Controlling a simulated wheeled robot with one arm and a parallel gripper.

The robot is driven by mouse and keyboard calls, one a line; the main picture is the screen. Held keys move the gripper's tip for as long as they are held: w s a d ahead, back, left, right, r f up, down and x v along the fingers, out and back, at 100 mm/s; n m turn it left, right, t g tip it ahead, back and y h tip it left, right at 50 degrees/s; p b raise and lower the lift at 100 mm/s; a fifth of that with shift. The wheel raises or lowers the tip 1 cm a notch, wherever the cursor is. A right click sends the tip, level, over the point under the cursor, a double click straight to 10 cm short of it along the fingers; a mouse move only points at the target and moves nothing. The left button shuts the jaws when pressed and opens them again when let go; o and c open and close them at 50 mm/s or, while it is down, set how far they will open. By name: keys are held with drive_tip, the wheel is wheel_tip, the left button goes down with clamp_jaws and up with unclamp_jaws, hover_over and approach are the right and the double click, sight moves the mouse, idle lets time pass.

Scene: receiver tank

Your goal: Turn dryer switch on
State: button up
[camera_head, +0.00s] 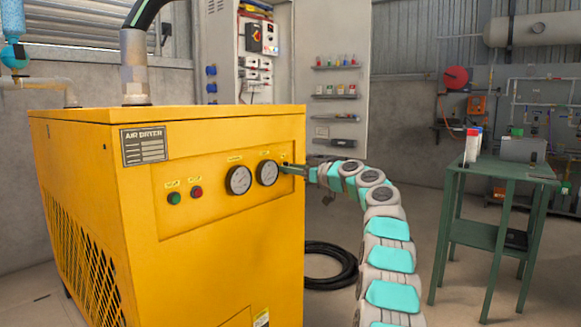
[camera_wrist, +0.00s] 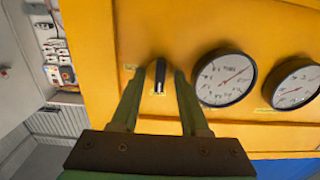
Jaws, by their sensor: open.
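The yellow air dryer (camera_head: 215,250) stands at the left in the head view, its front panel carrying a row of controls. The dryer switch (camera_wrist: 160,76) is a small dark knob with a pale mark, seen in the wrist view on the yellow panel beside a gauge. My gripper (camera_wrist: 161,72) is open, its two green fingers on either side of the switch. I cannot tell whether the fingers touch it. In the head view my gripper (camera_head: 289,169) is at the panel's right end and hides the switch.
Two round gauges (camera_head: 239,180) and green (camera_head: 174,198) and red (camera_head: 197,192) buttons sit left of my gripper on the panel. A black hose (camera_head: 330,283) lies coiled on the floor. A green table (camera_head: 497,180) stands at the right, with open floor before it.

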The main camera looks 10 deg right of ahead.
clamp_jaws()
idle(0.3)
idle(0.3)
